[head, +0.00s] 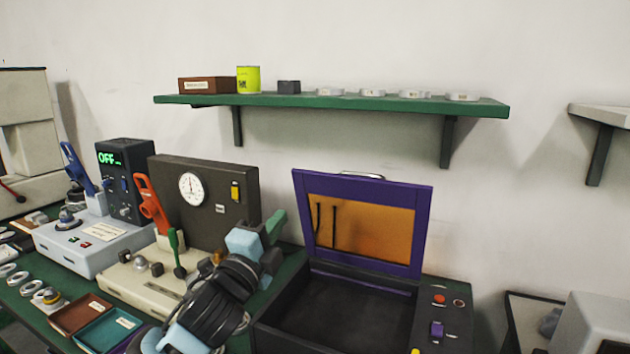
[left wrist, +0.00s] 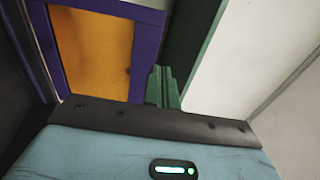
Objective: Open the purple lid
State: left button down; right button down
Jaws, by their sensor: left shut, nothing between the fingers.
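The purple lid (head: 425,225), with an orange inner panel, stands raised and nearly upright at the back of a dark open box (head: 285,325). A metal handle (head: 362,175) sits on its top edge. The lid also shows at the upper left of the left wrist view (left wrist: 143,50). My left gripper (head: 276,222) is to the left of the lid, with a visible gap in the head view. Its green fingers (left wrist: 163,85) are shut with nothing between them. My right gripper is in neither view.
A grey panel with a dial gauge (head: 235,170) stands behind my left arm. A green shelf (head: 330,102) with small items hangs above the lid. Brown (head: 82,314) and teal (head: 107,335) trays lie at the lower left. Buttons (head: 439,299) sit right of the box opening.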

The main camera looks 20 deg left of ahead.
pick_arm(q)
send_near(313, 174)
jog(key=x, duration=0.5)
jog(key=shift+p+x, duration=0.45)
jog(key=shift+x, duration=0.45)
jog(key=shift+r, duration=0.1)
